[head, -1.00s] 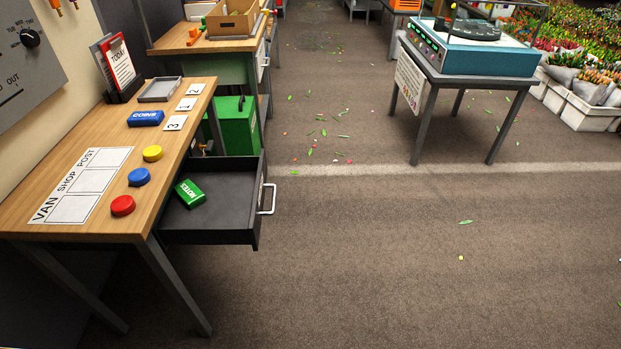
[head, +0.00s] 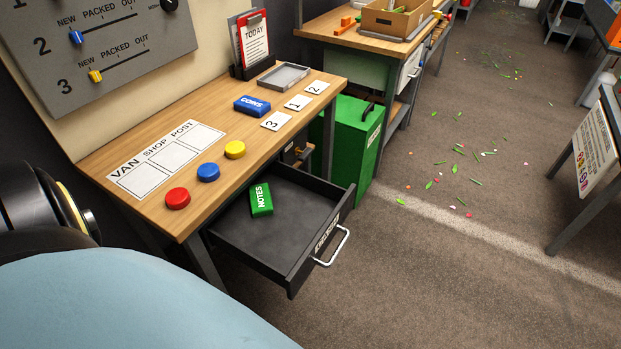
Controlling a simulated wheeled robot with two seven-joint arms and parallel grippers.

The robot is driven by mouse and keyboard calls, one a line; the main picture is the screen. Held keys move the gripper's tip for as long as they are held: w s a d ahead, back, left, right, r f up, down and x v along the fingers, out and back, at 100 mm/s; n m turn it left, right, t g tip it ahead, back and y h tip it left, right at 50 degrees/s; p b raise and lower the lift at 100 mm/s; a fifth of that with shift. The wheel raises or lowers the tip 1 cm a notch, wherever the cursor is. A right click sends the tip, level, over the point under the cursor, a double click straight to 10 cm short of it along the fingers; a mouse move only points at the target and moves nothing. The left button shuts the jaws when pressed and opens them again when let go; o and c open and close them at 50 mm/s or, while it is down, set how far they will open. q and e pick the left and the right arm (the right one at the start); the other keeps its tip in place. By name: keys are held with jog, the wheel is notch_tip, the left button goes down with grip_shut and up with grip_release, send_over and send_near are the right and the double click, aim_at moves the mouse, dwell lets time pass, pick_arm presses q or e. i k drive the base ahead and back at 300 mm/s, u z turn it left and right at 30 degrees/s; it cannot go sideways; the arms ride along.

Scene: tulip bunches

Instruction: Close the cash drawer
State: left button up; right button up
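The cash drawer (head: 272,237) is dark grey and stands pulled out from under the wooden desk (head: 190,203). Its white bar handle (head: 333,247) is on the front panel, facing right. A green box marked NOTES (head: 261,200) lies inside the drawer, near its desk side. The rest of the drawer floor is bare. Neither gripper shows in the head view. A black joint and a light blue part of my own body fill the lower left corner and hide part of the desk's near end.
On the desk are a blue COINS box (head: 252,105), number cards (head: 297,102), a grey tray (head: 284,76) and red, blue and yellow discs (head: 208,172). A green cabinet (head: 356,139) stands just beyond the drawer. Carpet (head: 420,290) right of the drawer is clear.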

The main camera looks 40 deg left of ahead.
aim_at(285, 246)
jog(key=u, duration=0.65)
jog(key=i, duration=0.55)
jog(key=z, duration=1.15)
jog(key=k, duration=0.85)
jog(key=u, duration=1.8)
